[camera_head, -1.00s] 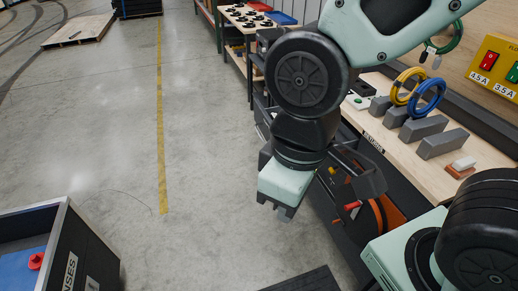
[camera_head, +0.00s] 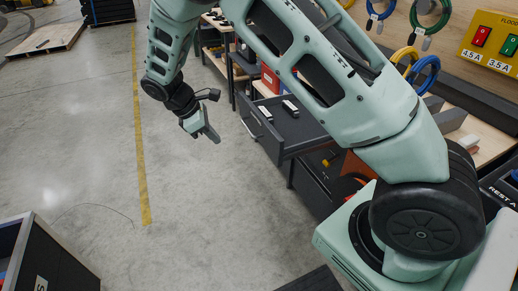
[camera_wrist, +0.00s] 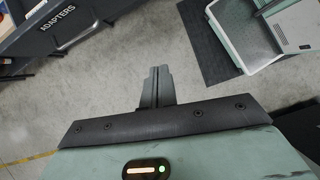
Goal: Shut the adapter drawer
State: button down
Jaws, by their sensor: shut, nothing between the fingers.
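The adapter drawer (camera_head: 296,136) is a dark grey drawer standing open, pulled out from the workbench into the aisle. Small black-and-white items lie inside it. In the wrist view its front, labelled ADAPTERS (camera_wrist: 58,22), crosses the upper left corner. My gripper (camera_head: 212,134) is out over the floor, left of the drawer front and apart from it. In the wrist view its fingers (camera_wrist: 157,75) are together and empty, above bare concrete.
A second, lower drawer or bin (camera_head: 318,178) with tools shows below the adapter drawer, partly hidden by my arm. A dark tote (camera_head: 45,255) stands at lower left. Bare floor with a yellow line (camera_head: 141,165) lies left of the bench.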

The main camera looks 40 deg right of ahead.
jog(key=w+d+f+n+h+b, duration=0.2)
jog(key=w+d+f+h, duration=0.1)
jog(key=w+d+f, duration=0.5)
jog(key=p, duration=0.2)
send_near(267, 144)
notch_tip(267, 144, down, 4)
jog(key=d, duration=0.1)
jog(key=d+p, duration=0.1)
jog(key=shift+s+d+f+h, duration=0.2)
jog(key=shift+d+f+h, duration=0.05)
jog(key=shift+h, duration=0.05)
jog(key=shift+s+d+f, duration=0.1)
jog(key=shift+d, duration=0.45)
jog(key=s+d, duration=0.2)
jog(key=d, duration=0.8)
jog(key=s+d+b, duration=0.1)
jog(key=s+d, duration=0.2)
jog(key=d, duration=0.7)
jog(key=s+d+b, duration=0.1)
jog(key=s+d, duration=0.1)
jog(key=d, duration=0.9)
jog(key=shift+s, duration=0.25)
jog(key=shift+s+d, duration=0.2)
jog(key=shift+d, duration=0.5)
